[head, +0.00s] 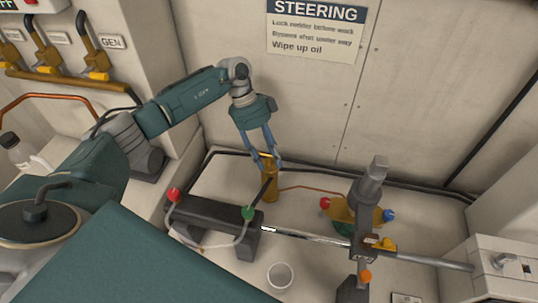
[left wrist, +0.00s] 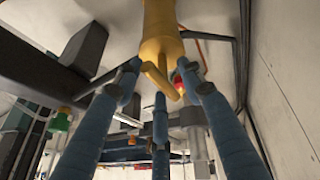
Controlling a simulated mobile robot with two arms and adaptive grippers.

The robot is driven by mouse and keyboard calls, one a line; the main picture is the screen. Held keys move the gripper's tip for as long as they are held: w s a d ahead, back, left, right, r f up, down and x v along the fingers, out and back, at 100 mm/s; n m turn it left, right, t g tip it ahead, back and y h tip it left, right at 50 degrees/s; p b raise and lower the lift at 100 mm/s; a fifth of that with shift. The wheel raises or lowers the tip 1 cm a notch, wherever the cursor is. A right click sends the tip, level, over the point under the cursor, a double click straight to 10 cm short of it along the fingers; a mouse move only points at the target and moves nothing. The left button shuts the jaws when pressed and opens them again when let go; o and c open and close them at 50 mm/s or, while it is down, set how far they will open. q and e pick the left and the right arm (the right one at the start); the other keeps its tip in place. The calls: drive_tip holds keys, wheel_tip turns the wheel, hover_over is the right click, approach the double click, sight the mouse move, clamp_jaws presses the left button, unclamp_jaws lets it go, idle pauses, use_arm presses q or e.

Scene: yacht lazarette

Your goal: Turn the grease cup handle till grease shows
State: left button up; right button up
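The brass-yellow grease cup (head: 270,186) stands upright behind the dark cylinder bar in the head view. In the left wrist view the cup body (left wrist: 160,32) is at the top, with its bent yellow handle (left wrist: 160,82) pointing down between my fingers. My left gripper (head: 266,163) reaches down from above, its blue fingers spread around the top of the cup. In the left wrist view gaps show between the fingers of this gripper (left wrist: 160,88) and the handle, so it looks open. I see no grease. My right gripper is out of view.
A dark cylinder (head: 212,212) with red and green fittings lies just in front of the cup. A steel rod runs right to a grey post (head: 371,185). A white cup (head: 280,275) stands in front. The wall with the STEERING sign (head: 316,28) is close behind.

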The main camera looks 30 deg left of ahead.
use_arm(q)
clamp_jaws()
